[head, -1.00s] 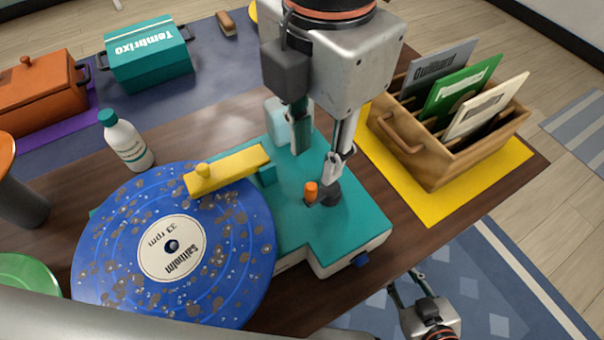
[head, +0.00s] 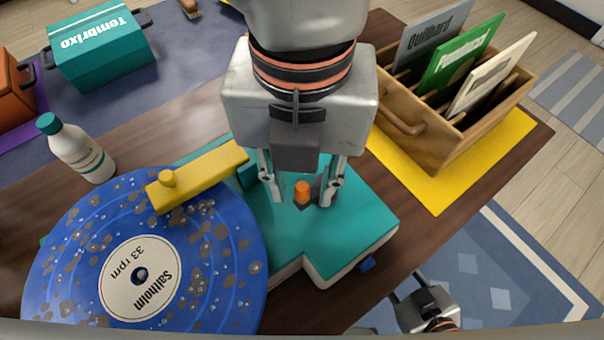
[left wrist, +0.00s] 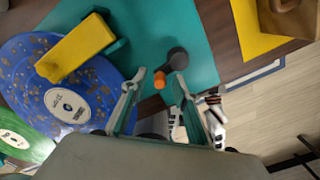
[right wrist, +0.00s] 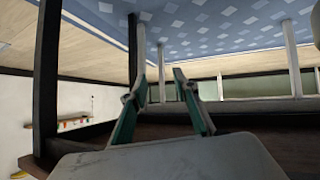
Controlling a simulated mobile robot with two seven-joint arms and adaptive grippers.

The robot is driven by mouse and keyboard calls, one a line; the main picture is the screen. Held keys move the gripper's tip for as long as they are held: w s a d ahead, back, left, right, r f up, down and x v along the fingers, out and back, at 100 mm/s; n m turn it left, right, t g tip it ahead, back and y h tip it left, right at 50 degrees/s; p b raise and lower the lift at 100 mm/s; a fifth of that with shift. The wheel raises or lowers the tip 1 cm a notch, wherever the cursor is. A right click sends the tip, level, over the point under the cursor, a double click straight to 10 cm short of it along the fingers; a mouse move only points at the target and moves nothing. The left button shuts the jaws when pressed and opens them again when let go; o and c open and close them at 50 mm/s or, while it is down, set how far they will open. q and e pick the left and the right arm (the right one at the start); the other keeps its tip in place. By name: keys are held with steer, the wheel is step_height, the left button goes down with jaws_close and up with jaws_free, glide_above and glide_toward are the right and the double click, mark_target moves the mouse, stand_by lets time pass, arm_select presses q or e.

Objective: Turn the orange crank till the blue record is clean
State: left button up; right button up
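The blue record (head: 215,270) lies on the teal machine (head: 350,215), speckled with brown spots and small droplets. A yellow bar (head: 205,172) reaches over its far part. The orange crank knob (head: 302,191) stands on the machine to the right; its dark crank arm (left wrist: 177,59) shows in the left wrist view. My left gripper (head: 299,198) points down with its open fingers on either side of the knob, apart from it as far as I can see. My right gripper (head: 406,286) is open and empty, low beyond the table's front edge.
A white bottle (head: 80,150) stands behind the record. A wooden crate (head: 450,140) with several sleeves sits on a yellow mat (head: 433,197) at the right. A teal box (head: 105,60) and an orange box (head: 12,95) are at the back left.

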arm_select(q)
steer(key=shift+f, duration=0.55)
jaws_close()
arm_select(e)
steer(key=shift+w+a+r, duration=0.35)
steer(key=shift+w+d+r, duration=0.1)
